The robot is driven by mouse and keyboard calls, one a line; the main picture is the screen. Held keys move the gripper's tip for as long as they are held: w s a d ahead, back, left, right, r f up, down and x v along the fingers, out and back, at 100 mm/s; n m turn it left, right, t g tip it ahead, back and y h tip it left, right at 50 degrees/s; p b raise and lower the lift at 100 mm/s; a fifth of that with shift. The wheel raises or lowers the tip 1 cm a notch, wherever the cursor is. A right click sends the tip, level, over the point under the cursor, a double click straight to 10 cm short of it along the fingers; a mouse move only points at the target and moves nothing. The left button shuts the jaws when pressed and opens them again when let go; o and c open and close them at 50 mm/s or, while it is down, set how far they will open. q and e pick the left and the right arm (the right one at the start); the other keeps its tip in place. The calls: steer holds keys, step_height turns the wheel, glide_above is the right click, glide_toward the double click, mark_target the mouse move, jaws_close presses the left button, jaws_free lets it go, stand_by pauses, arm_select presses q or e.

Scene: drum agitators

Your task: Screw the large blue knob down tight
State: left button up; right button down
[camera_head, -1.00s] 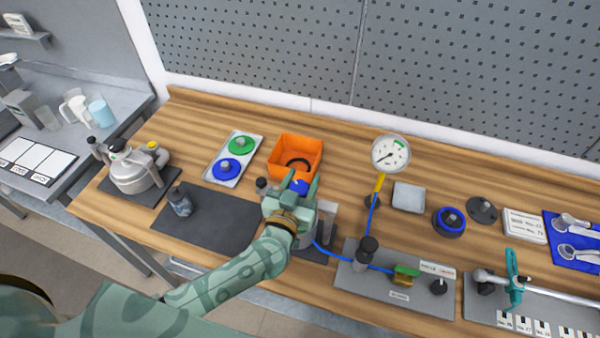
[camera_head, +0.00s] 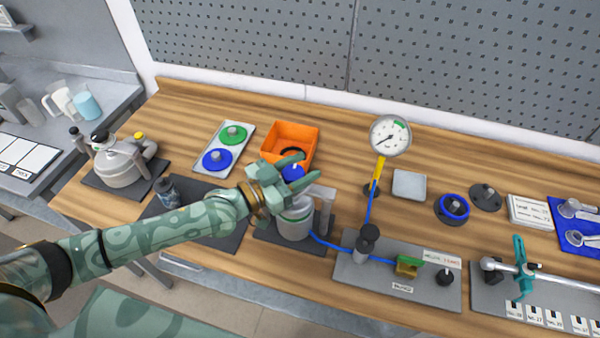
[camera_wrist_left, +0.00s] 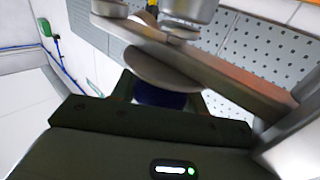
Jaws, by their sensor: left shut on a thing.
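The large blue knob (camera_head: 293,172) shows between the fingers of my left gripper (camera_head: 290,168), above a grey cylindrical vessel (camera_head: 295,225). The gripper is shut on the knob, with its fingers on either side. My left arm reaches in from the left and hides part of the knob and the vessel's left side. In the left wrist view the dark blue knob (camera_wrist_left: 160,95) sits between the fingers, against a pale round part. Its thread and seat are hidden. My right gripper is not in view.
An orange bin (camera_head: 291,133) stands behind the vessel. A tray (camera_head: 238,151) with green and blue discs is at its left. A gauge (camera_head: 390,136) and a blue hose (camera_head: 370,215) are close on the right. A kettle-like vessel (camera_head: 120,165) stands far left.

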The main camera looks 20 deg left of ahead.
arm_select(q)
steer(key=shift+r, duration=0.15)
steer(key=o, duration=1)
steer(key=shift+s+a, duration=0.25)
steer(key=b+v, duration=0.1)
steer(key=v, duration=1.4)
steer(key=shift+s+a, duration=0.15)
steer(key=shift+a, duration=0.1)
